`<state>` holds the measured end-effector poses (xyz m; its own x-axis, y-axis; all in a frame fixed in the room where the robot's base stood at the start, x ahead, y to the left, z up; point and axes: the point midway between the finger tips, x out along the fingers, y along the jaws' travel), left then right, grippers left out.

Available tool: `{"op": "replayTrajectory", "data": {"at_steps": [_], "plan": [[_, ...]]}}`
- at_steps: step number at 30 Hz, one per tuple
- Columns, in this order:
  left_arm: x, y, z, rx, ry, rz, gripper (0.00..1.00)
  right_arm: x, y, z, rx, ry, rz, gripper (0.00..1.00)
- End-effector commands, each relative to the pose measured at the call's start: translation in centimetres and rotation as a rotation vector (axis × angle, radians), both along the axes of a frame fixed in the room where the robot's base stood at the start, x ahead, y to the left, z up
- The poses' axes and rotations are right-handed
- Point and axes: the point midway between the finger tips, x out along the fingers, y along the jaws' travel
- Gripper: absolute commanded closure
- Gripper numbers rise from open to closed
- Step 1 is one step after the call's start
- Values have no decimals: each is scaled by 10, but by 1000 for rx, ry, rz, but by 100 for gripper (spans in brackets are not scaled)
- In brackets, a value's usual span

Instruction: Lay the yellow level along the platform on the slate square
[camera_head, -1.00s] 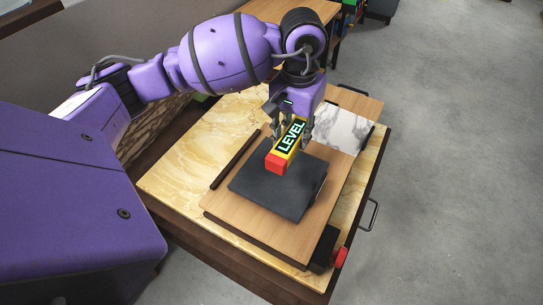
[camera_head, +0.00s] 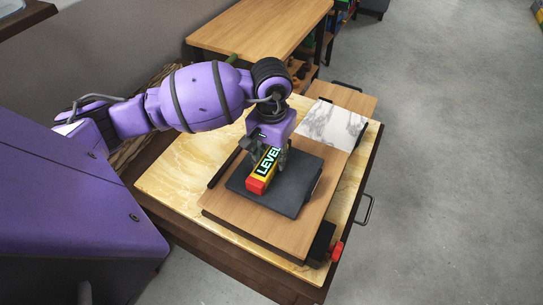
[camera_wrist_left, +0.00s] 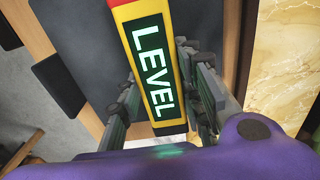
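The yellow level (camera_head: 264,168), with a red end and a dark "LEVEL" label, is over the slate square (camera_head: 290,204), lengthwise along the wooden platform (camera_head: 262,233). I cannot tell whether it touches the slate. My left gripper (camera_head: 268,157) is around its far part, fingers pointing down. In the left wrist view the level (camera_wrist_left: 153,65) sits between the two fingers (camera_wrist_left: 160,105), which look closed on its sides; the slate square (camera_wrist_left: 80,65) shows behind. My right gripper is in neither current view.
A white marble square (camera_head: 331,124) lies on the platform's far part. A dark bar (camera_head: 222,168) lies along its left side, and a black block with a red knob (camera_head: 337,251) is at the near right corner. A wooden table (camera_head: 255,28) stands behind.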

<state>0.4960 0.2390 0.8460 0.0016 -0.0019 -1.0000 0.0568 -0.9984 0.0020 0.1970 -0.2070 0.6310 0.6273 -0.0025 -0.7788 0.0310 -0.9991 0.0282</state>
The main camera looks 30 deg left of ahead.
Motion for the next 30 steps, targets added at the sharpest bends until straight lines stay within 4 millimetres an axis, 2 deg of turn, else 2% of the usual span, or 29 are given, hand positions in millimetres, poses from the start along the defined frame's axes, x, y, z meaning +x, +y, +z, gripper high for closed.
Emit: {"op": "replayTrajectory", "data": {"at_steps": [1,4,13,17,30], "plan": [[0,0,-1,0,1,0,61,0,0,-1,0,1,0,74],[0,0,-1,0,1,0,48,0,0,0,-1,2,1,74],[0,0,0,0,1,0,47,0,0,0,-1,0,1,74],[1,0,9,1,-1,0,47,0,0,1,0,0,0,74],[0,0,95,1,-2,-1,47,-3,0,-4,-1,6,1,74]]}}
